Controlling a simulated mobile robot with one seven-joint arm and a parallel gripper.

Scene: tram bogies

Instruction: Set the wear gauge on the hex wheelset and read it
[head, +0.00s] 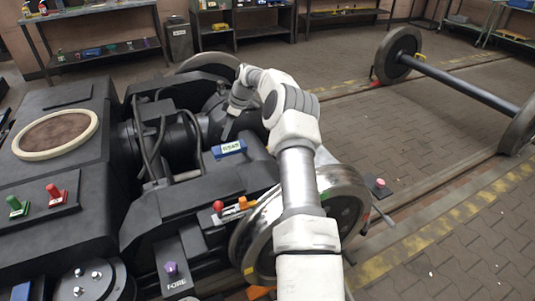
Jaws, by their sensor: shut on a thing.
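My arm rises from the bottom and bends over the black bogie (115,215). Its end, my gripper (229,128), points down beside the dark motor housing, above a blue labelled block (229,149). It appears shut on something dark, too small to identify. An orange piece (236,208) with a red knob (218,206) lies beside the near bogie wheel (347,203); I cannot tell whether it is the wear gauge. A loose wheelset, with a far wheel (397,56) and dark axle (465,84), stands at right. I cannot read any hex mark on either wheelset.
Green (16,204) and red (54,193) knobs stand on the bogie's left deck. A purple knob (171,269) stands by a "FORE" label. A small red-topped box (379,185) is beside the near wheel. Benches line the back. Paved floor between the bogie and loose wheelset is mostly clear.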

